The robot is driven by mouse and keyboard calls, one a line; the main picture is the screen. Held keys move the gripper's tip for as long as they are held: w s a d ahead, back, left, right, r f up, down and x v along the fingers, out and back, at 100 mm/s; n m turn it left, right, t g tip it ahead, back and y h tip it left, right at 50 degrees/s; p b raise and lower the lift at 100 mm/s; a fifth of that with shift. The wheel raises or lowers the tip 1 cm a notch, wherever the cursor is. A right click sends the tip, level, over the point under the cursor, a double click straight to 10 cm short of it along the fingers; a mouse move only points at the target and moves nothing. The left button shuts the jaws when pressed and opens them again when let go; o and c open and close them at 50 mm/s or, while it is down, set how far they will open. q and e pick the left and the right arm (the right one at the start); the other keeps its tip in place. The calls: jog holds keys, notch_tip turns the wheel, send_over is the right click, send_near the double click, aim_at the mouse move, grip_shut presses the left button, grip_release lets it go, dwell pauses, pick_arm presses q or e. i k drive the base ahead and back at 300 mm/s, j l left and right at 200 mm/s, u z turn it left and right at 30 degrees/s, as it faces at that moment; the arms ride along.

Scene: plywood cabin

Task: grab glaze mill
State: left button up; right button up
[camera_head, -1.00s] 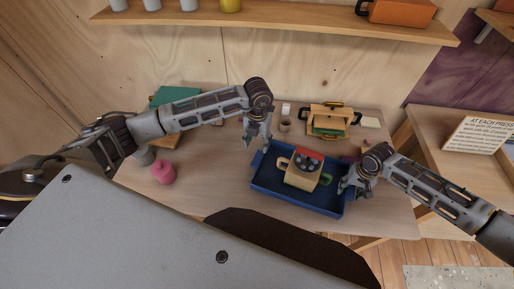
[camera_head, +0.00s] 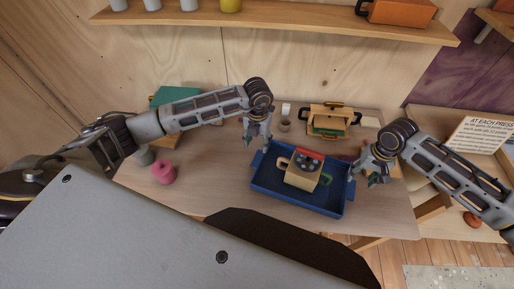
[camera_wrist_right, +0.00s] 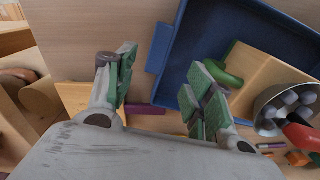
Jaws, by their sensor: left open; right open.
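The likely glaze mill (camera_head: 301,173) is a tan block with a dark round top holding several balls, a red part behind it, a tan handle on its left and a green handle on its right. It sits in a blue tray (camera_head: 262,186). In the right wrist view the mill (camera_wrist_right: 262,77) and its green handle show at the right, beyond my gripper. My left gripper (camera_head: 258,142) is open and empty above the tray's back left corner. My right gripper (camera_head: 366,177) is open and empty just right of the tray; it also shows in the wrist view (camera_wrist_right: 165,70).
A similar tan device with green (camera_head: 328,122) stands at the back of the table. A pink spool-like object (camera_head: 163,172) and a green item (camera_head: 168,95) are on the left. A shelf (camera_head: 280,22) hangs above. A side table with a sign (camera_head: 483,134) stands at right.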

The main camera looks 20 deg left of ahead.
aim_at(301, 175)
jog(key=k, duration=1.45)
